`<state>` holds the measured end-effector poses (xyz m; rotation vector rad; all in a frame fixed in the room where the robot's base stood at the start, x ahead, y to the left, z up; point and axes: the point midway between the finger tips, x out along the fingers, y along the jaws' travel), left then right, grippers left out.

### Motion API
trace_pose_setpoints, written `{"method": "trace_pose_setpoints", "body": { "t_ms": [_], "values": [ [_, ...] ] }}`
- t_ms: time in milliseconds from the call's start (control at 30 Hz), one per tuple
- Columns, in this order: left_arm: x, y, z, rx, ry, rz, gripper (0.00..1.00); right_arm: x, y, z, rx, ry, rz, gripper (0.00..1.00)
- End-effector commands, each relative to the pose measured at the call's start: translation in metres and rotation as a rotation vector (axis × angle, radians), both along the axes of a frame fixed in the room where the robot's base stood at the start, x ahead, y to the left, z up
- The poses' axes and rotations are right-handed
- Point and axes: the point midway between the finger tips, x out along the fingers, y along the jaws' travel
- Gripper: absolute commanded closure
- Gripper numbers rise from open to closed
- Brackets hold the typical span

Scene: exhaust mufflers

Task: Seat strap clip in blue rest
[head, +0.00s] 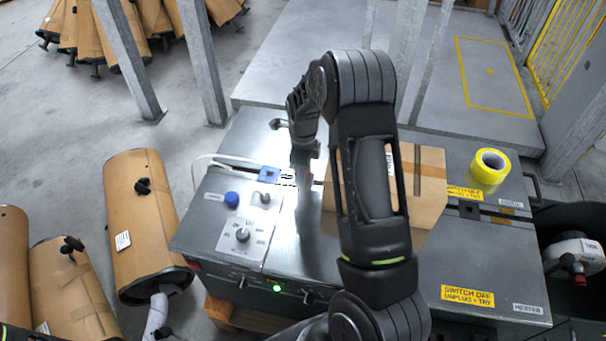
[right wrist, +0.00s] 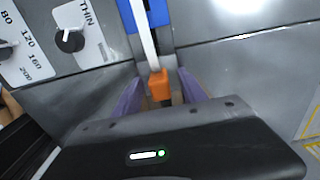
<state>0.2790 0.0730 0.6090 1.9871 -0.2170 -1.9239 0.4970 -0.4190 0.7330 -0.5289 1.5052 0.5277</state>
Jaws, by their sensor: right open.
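The blue rest (head: 268,174) stands on the metal bench top, left of my right gripper. It also shows at the top of the right wrist view (right wrist: 134,16). A white strap (head: 212,157) loops in from the left; in the right wrist view the strap (right wrist: 147,38) crosses the blue rest and ends in an orange clip (right wrist: 159,84). The clip sits outside the rest, on my gripper's side. My right gripper (right wrist: 165,92) has its purple fingers apart, one on each side of the clip, with gaps visible. In the head view the right gripper (head: 303,178) points down. My left gripper is out of view.
A control panel with a knob (head: 242,235) and a blue cap (head: 231,199) are near the rest. A cardboard piece (head: 424,190) and a yellow tape roll (head: 490,166) lie to the right. Wrapped mufflers (head: 140,215) are on the floor at left.

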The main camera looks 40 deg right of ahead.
Motion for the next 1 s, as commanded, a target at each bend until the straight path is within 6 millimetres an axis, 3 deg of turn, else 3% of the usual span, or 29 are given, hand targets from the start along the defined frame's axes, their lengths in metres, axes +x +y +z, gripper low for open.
{"method": "trace_pose_setpoints", "body": {
  "t_ms": [367, 1000],
  "values": [
    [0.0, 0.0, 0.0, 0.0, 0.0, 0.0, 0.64, -0.0001, 0.0, 0.0003, 0.0, 0.0, 0.0, 0.51],
    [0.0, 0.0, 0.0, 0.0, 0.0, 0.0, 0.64, -0.0001, 0.0, 0.0004, 0.0, 0.0, 0.0, 1.0]
  ]
}}
